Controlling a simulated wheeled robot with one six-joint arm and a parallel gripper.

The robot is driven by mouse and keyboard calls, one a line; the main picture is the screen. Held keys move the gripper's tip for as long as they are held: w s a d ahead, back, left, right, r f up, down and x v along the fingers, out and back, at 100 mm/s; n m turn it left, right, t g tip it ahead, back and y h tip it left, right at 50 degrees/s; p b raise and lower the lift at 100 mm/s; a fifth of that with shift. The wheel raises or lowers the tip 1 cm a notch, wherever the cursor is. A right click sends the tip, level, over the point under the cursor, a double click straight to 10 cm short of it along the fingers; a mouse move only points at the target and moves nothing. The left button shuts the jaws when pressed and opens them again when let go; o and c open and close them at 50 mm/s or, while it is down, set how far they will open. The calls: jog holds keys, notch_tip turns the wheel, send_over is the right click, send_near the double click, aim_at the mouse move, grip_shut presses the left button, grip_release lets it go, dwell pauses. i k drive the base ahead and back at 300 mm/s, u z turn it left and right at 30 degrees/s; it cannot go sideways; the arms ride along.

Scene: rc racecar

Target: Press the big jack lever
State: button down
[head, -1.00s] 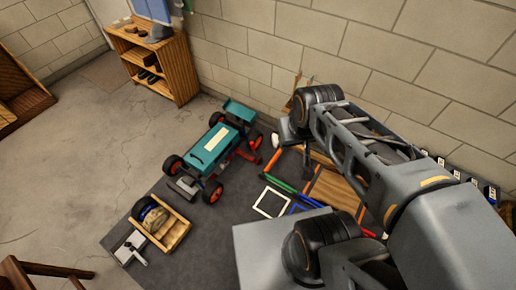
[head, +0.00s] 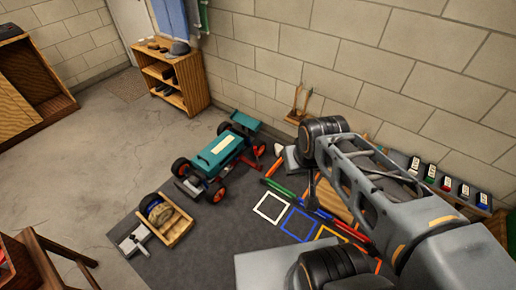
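A teal racecar (head: 218,152) with black tyres and red hubs stands on the dark mat. My gripper's end (head: 311,188) seems to hang below the wrist, apart from the car. Its fingers are too small and dark to read.
A wooden tray (head: 178,232) and a grey tool (head: 134,241) lie at the mat's front left. White, blue and orange square outlines and coloured bars (head: 284,190) lie right of the car. A wooden shelf (head: 173,82) stands by the wall. Concrete floor at left is clear.

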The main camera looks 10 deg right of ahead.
aim_at(256, 150)
jog(key=u, duration=0.4)
jog(key=i, duration=1.4)
jog(key=u, duration=0.15)
